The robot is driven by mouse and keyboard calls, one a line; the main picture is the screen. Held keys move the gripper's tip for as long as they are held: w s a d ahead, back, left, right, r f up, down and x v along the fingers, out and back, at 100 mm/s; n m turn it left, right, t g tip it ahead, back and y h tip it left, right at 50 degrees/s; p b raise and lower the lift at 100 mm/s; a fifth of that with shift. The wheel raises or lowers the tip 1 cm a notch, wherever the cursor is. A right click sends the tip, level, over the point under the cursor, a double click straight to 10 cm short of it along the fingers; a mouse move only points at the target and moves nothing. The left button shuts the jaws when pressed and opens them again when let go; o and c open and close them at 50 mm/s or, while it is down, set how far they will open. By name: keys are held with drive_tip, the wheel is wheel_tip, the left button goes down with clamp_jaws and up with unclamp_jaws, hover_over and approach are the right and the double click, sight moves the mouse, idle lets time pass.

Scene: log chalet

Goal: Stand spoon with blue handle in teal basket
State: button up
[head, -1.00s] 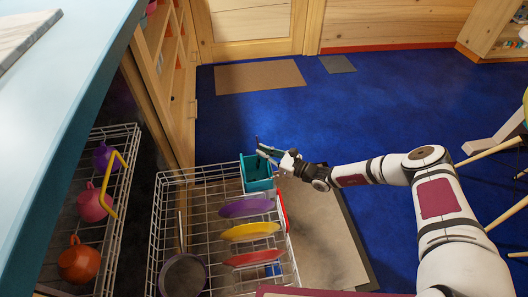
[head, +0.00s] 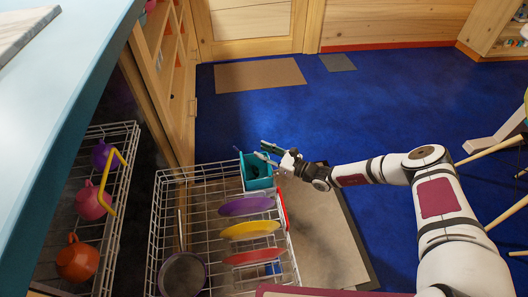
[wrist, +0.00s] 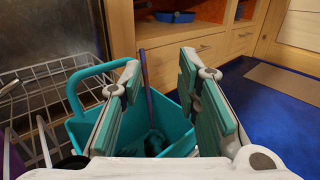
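The teal basket (head: 257,183) hangs at the back right corner of the wire dishwasher rack; its handle and walls also show in the wrist view (wrist: 88,82). The spoon with the blue handle (wrist: 148,82) stands in the basket, its handle rising above the back rim and tilted slightly. My gripper (head: 261,149) is open and empty above the basket. In the wrist view its fingers (wrist: 163,78) are spread, with the handle between them in view, apart from the pads.
The lower rack (head: 172,200) holds purple, yellow and red plates and a pan (head: 183,275). A pale blue counter (head: 60,110) overhangs the left. The blue floor (head: 400,100) behind is open.

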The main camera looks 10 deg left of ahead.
drive_tip(key=v, duration=1.1)
drive_tip(key=shift+s+d, duration=0.2)
drive_tip(key=shift+d, duration=0.15)
drive_tip(key=shift+r, duration=0.15)
